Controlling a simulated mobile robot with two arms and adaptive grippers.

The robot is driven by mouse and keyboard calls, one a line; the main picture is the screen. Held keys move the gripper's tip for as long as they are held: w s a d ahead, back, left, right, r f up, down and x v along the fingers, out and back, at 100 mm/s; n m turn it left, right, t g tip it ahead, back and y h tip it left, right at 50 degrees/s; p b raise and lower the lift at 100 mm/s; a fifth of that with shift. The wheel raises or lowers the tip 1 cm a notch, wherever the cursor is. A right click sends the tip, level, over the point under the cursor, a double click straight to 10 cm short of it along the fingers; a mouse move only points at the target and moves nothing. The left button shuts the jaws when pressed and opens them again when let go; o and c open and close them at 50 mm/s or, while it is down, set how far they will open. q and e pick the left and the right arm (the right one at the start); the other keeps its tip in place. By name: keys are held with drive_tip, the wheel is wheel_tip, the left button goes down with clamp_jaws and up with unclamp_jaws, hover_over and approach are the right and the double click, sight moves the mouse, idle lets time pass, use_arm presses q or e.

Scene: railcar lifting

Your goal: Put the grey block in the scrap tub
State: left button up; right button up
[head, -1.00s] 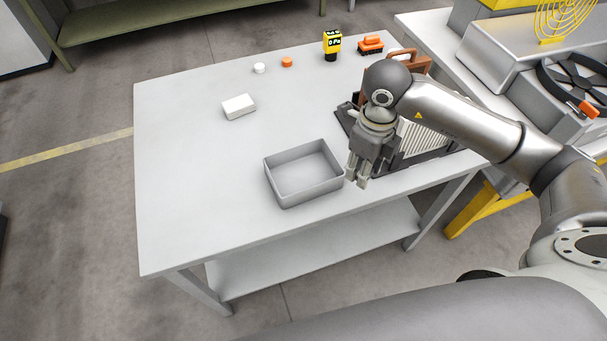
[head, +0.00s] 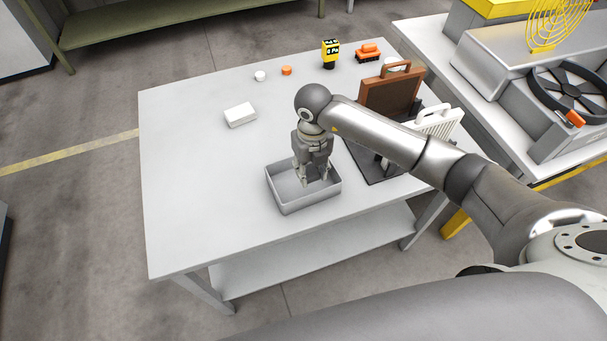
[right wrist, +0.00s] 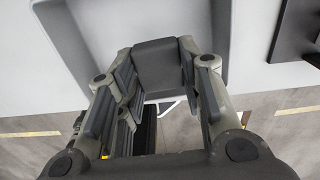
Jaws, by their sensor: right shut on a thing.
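The scrap tub (head: 290,205) is an open, light grey box near the front edge of the white table. My right gripper (head: 316,181) points down over the tub's right part, fingertips at or just above its opening. In the right wrist view this gripper is shut on the dark grey block (right wrist: 160,66), which sits between the fingers. The tub (right wrist: 226,25) shows behind the block there. In the head view the block is mostly hidden by the fingers, and its height above the tub floor cannot be told. My left gripper is not in view.
A yellow device (head: 330,52) stands at the back. The table's left side is clear.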

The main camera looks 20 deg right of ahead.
drive_tip(key=shift+w+a+f, duration=0.25)
drive_tip(key=shift+a+f, duration=0.1)
drive_tip(key=shift+f, duration=0.15)
drive_tip(key=shift+w+a+f, duration=0.25)
drive_tip(key=shift+a+f, duration=0.05)
drive_tip(key=shift+f, duration=0.15)
wheel_tip(320, 180, down, 3)
drive_tip(key=shift+w+a+f+p, duration=0.1)
drive_tip(key=shift+p, duration=0.3)
drive_tip(key=shift+f, duration=0.15)
drive_tip(key=shift+f, duration=0.2)
drive_tip(key=o, duration=0.7)
drive_tip(key=shift+r, duration=0.1)
